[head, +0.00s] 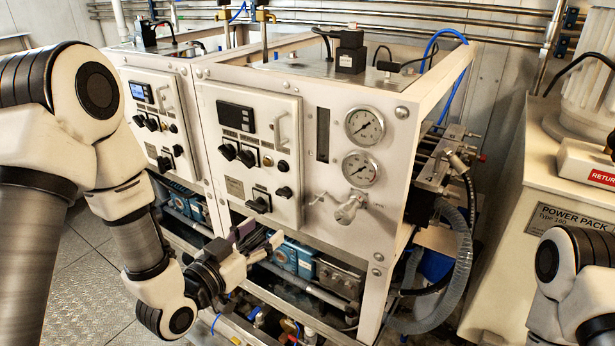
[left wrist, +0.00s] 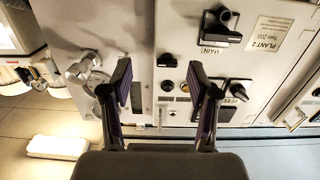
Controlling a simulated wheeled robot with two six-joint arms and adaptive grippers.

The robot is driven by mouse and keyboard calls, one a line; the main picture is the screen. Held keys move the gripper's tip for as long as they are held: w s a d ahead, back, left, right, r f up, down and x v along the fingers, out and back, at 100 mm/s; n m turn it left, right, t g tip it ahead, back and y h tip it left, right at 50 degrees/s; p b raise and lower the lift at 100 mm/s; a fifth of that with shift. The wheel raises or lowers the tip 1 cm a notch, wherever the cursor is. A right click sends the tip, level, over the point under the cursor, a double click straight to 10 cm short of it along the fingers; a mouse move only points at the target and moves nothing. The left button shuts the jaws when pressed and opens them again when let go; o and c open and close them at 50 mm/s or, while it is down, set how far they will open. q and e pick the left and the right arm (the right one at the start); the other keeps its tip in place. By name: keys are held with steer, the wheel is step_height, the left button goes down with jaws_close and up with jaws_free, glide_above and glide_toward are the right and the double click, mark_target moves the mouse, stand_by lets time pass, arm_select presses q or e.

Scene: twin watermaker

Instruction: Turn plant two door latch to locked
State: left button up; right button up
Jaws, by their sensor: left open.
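The plant two panel is the nearer cabinet's white door (head: 215,98), with a dark display. Its door latch (head: 284,192) looks like the small black handle near the door's lower right edge. It also shows as a black piece (left wrist: 167,60) between my fingertips in the left wrist view. I cannot tell its exact turn angle. My left gripper (head: 259,241) is open and empty, below the door in the head view. In the left wrist view the open fingers (left wrist: 160,70) frame the latch without visible contact. My right arm shows at lower right, but its gripper is out of view.
The black MAIN switch (head: 258,203) sits close left of the latch. Several knobs (head: 246,158) and a door handle (head: 283,128) are above. Two gauges (head: 364,126) and a valve (head: 347,208) stand to the right. A grey hose (head: 462,262) hangs beside the cabinet.

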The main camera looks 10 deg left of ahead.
mark_target(281, 196)
arm_select(q)
steer(key=shift+t, duration=0.3)
steer(key=w+r+p, duration=0.1)
steer(key=w, duration=0.1)
steer(key=w+d+r+p, duration=0.1)
steer(key=w, duration=0.2)
steer(key=w+d+r+p, duration=0.1)
steer(key=w, duration=0.1)
steer(key=shift+w, duration=0.2)
steer(key=shift+s+a, duration=0.2)
steer(key=shift+a, duration=0.3)
steer(key=shift+w+d, duration=0.1)
steer(key=shift+w, duration=0.05)
steer(key=c, duration=1)
steer(key=shift+d, duration=0.1)
jaws_close()
arm_select(e)
steer(key=r, duration=0.3)
steer(key=a+r, duration=0.1)
steer(key=shift+s+r, duration=0.25)
steer(key=shift+s, duration=0.05)
